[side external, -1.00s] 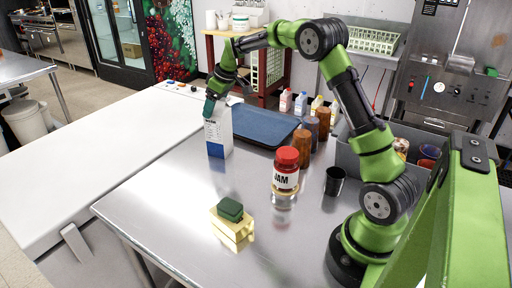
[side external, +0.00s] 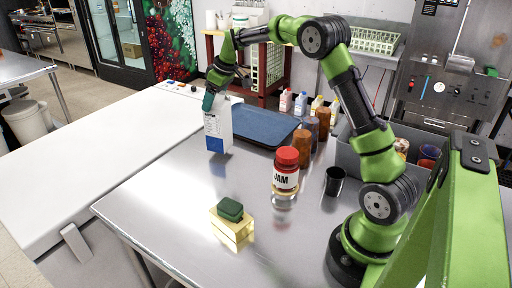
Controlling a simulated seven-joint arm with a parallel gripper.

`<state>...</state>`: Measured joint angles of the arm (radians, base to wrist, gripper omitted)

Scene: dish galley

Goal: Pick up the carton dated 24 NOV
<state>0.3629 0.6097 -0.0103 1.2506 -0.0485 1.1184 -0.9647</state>
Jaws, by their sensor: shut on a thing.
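A white and blue carton (side external: 217,128) is near the far left edge of the steel table, left of the blue tray. My gripper (side external: 208,101) is shut on the top of this carton. The carton hangs upright, seemingly a little above the table. Its date print is too small to read. More small cartons or bottles with white and yellow sides (side external: 316,104) stand behind the tray, and no date on them can be read.
A blue tray (side external: 262,124) lies right of the carton. A jam jar (side external: 286,172), amber bottles (side external: 302,148), a black cup (side external: 334,181) and a yellow block with a green top (side external: 231,222) stand on the table. A grey bin (side external: 372,160) is at right.

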